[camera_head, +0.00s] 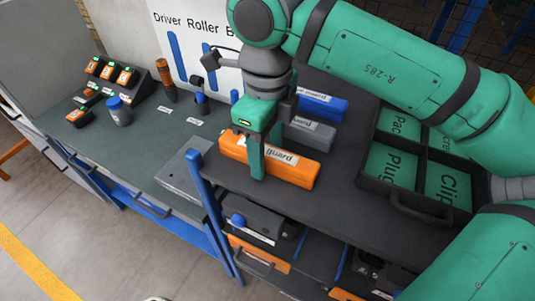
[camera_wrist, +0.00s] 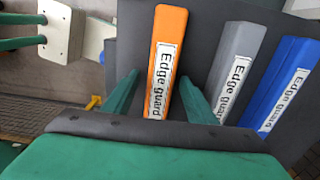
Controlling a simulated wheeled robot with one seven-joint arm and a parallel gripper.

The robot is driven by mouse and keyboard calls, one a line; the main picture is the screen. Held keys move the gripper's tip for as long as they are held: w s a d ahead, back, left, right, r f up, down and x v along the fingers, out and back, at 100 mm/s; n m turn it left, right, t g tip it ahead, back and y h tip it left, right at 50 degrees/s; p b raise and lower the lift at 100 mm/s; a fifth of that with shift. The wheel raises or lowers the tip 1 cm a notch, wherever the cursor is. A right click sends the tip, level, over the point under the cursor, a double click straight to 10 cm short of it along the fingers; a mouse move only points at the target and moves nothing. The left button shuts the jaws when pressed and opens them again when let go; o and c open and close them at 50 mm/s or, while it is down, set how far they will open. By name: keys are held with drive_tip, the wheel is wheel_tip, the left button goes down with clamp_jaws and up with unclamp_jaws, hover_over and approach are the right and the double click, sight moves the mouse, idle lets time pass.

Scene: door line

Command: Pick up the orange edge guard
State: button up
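The orange edge guard (camera_head: 292,168) is a long orange bar with a white label, lying on the dark shelf top. It also shows in the wrist view (camera_wrist: 167,40), its label reading "Edge guard". My gripper (camera_head: 262,160) is above it, pointing down. In the wrist view my gripper (camera_wrist: 159,76) is open, with a finger on each side of the guard. A gap shows at the left finger; the right finger is close, and contact there is unclear.
A grey edge guard (camera_head: 310,132) and a blue edge guard (camera_head: 322,104) lie behind the orange one. A divided tray (camera_head: 405,201) with green compartments stands to the right. A left-hand bench (camera_head: 150,140) holds a blue-capped jar (camera_head: 118,112) and several small items.

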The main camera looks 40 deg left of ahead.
sight(269, 151)
drive_tip(key=c, duration=1.1)
wheel_tip(269, 151, up, 10)
drive_tip(key=o, duration=0.5)
drive_tip(key=shift+w, duration=0.15)
drive_tip(key=c, duration=0.5)
drive_tip(key=shift+d, duration=0.1)
drive_tip(key=shift+c, duration=0.4)
